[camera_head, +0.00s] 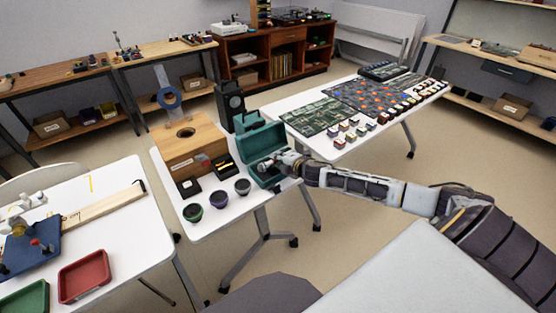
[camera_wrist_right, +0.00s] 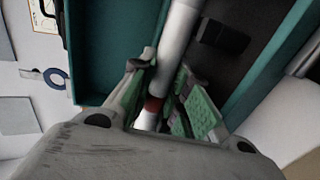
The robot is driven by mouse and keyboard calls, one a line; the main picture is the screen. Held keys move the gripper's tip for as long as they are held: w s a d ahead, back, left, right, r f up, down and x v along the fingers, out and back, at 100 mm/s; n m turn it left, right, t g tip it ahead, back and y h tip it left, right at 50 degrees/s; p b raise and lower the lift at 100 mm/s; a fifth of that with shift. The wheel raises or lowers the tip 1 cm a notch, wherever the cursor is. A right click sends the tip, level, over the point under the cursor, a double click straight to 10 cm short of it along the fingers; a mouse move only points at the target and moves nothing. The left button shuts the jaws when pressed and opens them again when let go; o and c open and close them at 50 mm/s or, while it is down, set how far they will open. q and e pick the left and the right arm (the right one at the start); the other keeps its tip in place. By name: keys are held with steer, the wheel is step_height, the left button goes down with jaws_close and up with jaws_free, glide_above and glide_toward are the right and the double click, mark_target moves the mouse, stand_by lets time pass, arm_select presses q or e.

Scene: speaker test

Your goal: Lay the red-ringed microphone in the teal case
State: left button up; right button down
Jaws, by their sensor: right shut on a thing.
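The teal case (camera_head: 262,136) stands open at the right end of the middle white table, its lid raised at the back. My right gripper (camera_head: 273,163) is at the case's opening. In the right wrist view my right gripper (camera_wrist_right: 160,88) is shut on the red-ringed microphone (camera_wrist_right: 176,42), a pale grey cylinder with a red band between the fingers. The microphone lies across the view over the dark interior of the teal case (camera_wrist_right: 112,45). I cannot tell whether it touches the case floor. In the head view the microphone is too small to make out. My left gripper is not in view.
A wooden box (camera_head: 190,147) with a round hole and a black speaker (camera_head: 231,106) stand behind and left of the case. Another white table (camera_head: 358,143) with circuit panels stands to the right.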

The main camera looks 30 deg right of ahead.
steer(key=shift+f, duration=0.2)
stand_by(0.5)
steer(key=c, duration=1.3)
jaws_free()
steer(key=shift+s+f, duration=0.15)
steer(key=shift+v, duration=3.9)
steer(key=shift+r+v, duration=0.2)
steer(key=shift+v, duration=1.65)
